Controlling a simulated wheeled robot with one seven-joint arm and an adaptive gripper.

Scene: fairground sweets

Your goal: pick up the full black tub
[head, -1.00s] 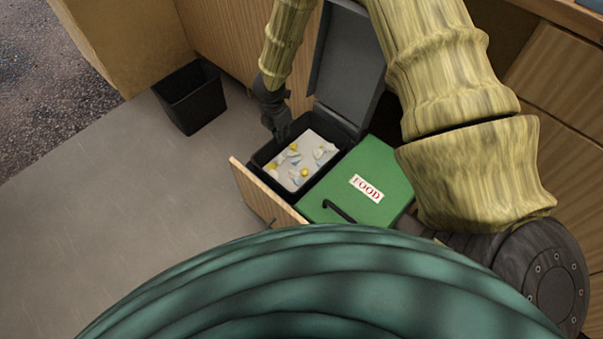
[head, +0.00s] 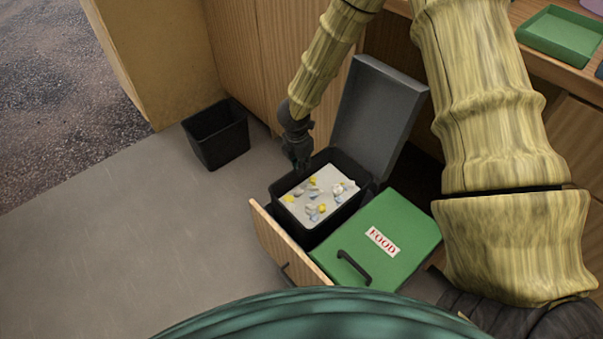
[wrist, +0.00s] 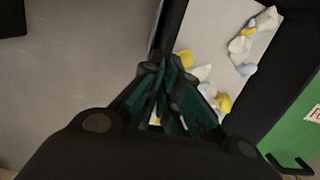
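The full black tub (head: 357,205) holds white, yellow and blue litter on a pale surface. It sits in the pulled-out drawer, and its rim stands a little above the drawer front. In the wrist view its black rim (wrist: 172,22) runs up to my fingertips, with the litter to the right. My gripper (head: 299,165) is at the tub's rear left rim. In the wrist view my gripper (wrist: 166,66) has its green-padded fingers closed together at the rim. The exact contact is partly hidden by the fingers.
A raised grey lid (head: 378,118) stands behind the tub. A green lid marked FOOD (head: 408,223) lies closed on its right. The wooden drawer front (head: 283,245) is at the near left. An empty black tub (head: 222,150) stands on the floor; floor to the left is clear.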

